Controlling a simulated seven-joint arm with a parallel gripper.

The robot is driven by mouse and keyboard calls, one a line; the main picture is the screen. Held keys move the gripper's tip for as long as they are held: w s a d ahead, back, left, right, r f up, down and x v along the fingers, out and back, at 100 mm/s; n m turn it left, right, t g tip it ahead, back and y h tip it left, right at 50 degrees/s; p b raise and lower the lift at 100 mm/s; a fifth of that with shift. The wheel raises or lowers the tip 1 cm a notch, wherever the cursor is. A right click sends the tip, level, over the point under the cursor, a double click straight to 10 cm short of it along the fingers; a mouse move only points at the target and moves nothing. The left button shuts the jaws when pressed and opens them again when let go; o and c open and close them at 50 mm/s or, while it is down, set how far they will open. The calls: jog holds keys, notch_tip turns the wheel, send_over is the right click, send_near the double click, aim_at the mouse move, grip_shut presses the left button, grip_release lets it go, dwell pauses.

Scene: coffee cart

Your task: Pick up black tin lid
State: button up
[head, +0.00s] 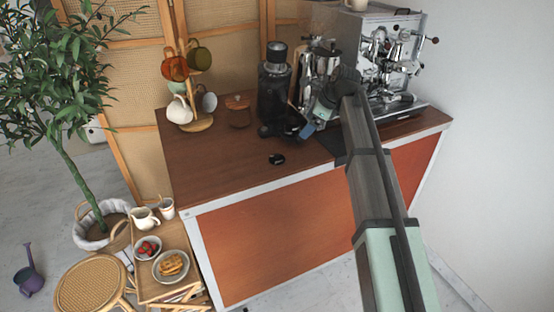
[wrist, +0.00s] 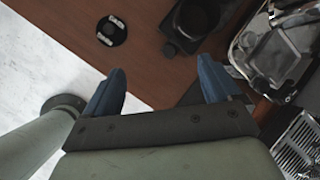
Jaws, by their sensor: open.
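The black tin lid (head: 277,159) lies flat on the brown cart top, near its front edge and left of my arm.
A black coffee grinder (head: 273,85) stands behind the lid. A chrome espresso machine (head: 385,55) stands at the right. A mug tree (head: 200,122) and a brown lidded jar (head: 238,111) stand at the back left. The cart top (head: 225,170) left of the lid is clear.

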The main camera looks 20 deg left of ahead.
jog(key=s+a+r+g+h, duration=0.2)
jog(key=s+a+r, duration=0.1)
jog(key=s+a, duration=0.15)
jog(key=m, duration=0.1)
send_over(278, 154)
jog(key=d, duration=0.2)
notch_tip(278, 154, down, 8)
jog(key=shift+w, duration=0.1)
jog(key=shift+s+x, duration=0.2)
jog(key=shift+x, duration=2.4)
jog(key=shift+c, duration=0.3)
jog(key=c, duration=1.1)
